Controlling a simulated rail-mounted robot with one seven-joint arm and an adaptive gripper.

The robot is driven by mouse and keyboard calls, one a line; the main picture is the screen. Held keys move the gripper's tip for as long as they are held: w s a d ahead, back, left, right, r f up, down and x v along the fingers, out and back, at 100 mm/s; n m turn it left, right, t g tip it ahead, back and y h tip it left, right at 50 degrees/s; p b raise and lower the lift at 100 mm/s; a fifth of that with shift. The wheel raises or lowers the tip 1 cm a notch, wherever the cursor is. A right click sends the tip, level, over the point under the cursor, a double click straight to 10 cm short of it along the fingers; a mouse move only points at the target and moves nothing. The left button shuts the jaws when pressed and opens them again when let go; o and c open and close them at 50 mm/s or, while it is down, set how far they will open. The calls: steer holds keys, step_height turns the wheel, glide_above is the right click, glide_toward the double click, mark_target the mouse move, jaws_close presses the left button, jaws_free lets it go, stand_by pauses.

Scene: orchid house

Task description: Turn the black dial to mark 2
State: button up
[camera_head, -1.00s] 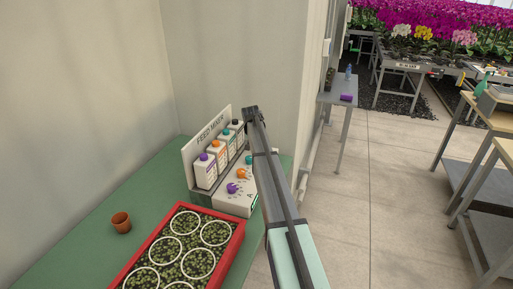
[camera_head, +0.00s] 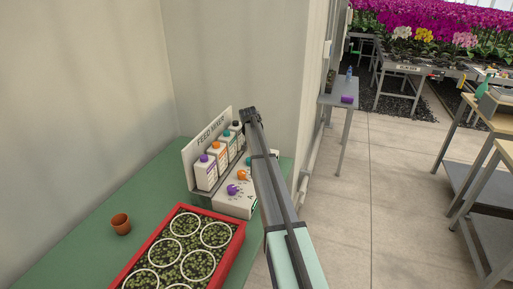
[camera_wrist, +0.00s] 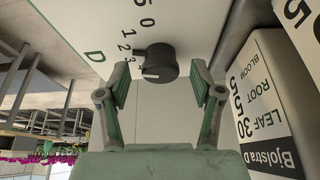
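The black dial (camera_wrist: 158,62) shows in the wrist view, on a white panel face (camera_wrist: 90,25) printed with the letter D and numbers. A white pointer mark on the dial's edge sits near the low end of the printed row, by the 3 and a partly hidden mark. The 2 is a little further along. My gripper (camera_wrist: 160,82) is open, one finger on each side of the dial, with visible gaps. I cannot tell if the tips reach its depth. In the head view my gripper (camera_head: 251,115) is above the feed mixer's (camera_head: 235,205) far end; the arm hides the black dial.
Bottles with purple, orange, teal and black caps (camera_head: 206,172) stand along the mixer's back. A labelled bottle (camera_wrist: 268,100) is close to the right finger in the wrist view. Purple (camera_head: 232,189) and orange (camera_head: 242,174) dials, a red tray (camera_head: 236,246) and a terracotta pot (camera_head: 121,223) are nearby.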

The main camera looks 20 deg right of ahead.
steer(key=shift+r, duration=0.15)
steer(key=v, duration=1.2)
